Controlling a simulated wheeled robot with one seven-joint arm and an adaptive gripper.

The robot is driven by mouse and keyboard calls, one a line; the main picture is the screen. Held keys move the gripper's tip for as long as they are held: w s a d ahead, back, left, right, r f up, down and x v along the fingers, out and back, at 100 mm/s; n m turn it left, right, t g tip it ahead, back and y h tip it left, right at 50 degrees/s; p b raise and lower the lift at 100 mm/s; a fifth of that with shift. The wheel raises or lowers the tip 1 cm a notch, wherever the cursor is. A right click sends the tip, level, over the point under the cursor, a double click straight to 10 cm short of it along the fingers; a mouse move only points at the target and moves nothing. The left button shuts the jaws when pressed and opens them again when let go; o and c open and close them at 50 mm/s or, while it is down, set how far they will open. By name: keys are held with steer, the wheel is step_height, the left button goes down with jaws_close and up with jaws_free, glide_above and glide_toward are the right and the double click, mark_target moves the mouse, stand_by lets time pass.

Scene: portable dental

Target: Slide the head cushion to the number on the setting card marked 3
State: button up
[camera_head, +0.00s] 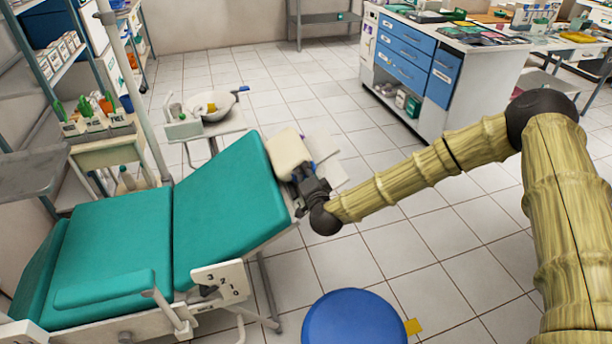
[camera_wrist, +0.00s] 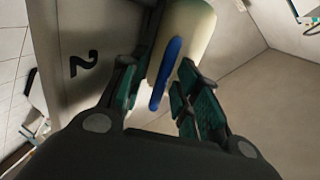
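The cream head cushion (camera_head: 287,152) sits at the upper end of the green reclining chair (camera_head: 225,205). In the wrist view the cushion (camera_wrist: 192,30) has a blue bar (camera_wrist: 165,73) on its near side. My gripper (camera_head: 314,188) is at the cushion's near right side. In the wrist view my gripper (camera_wrist: 158,78) is open, its green-padded fingers on either side of the blue bar, with a gap to the left finger. No number 3 shows in the wrist view.
A blue round stool (camera_head: 355,318) stands at the front. A side table with a basin (camera_head: 211,104) is behind the chair. Tiled floor lies open to the right, before a blue-drawered cabinet (camera_head: 415,62).

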jaws_close()
steer(key=shift+d, duration=0.1)
steer(key=w+d+r, duration=0.1)
steer(key=d, duration=0.1)
steer(key=w+d+r, duration=0.1)
steer(key=d+r, duration=0.1)
steer(key=d, duration=0.1)
steer(key=d+r, duration=0.2)
steer(key=d, duration=0.1)
steer(key=shift+w+d+r, duration=0.1)
steer(key=shift+w+d, duration=0.05)
steer(key=shift+w, duration=0.25)
steer(key=shift+d, duration=0.1)
jaws_free()
steer(key=shift+d, duration=0.1)
steer(key=shift+a, duration=0.2)
steer(key=shift+s, duration=0.25)
steer(key=v, duration=1.1)
steer(key=shift+s+d, duration=0.25)
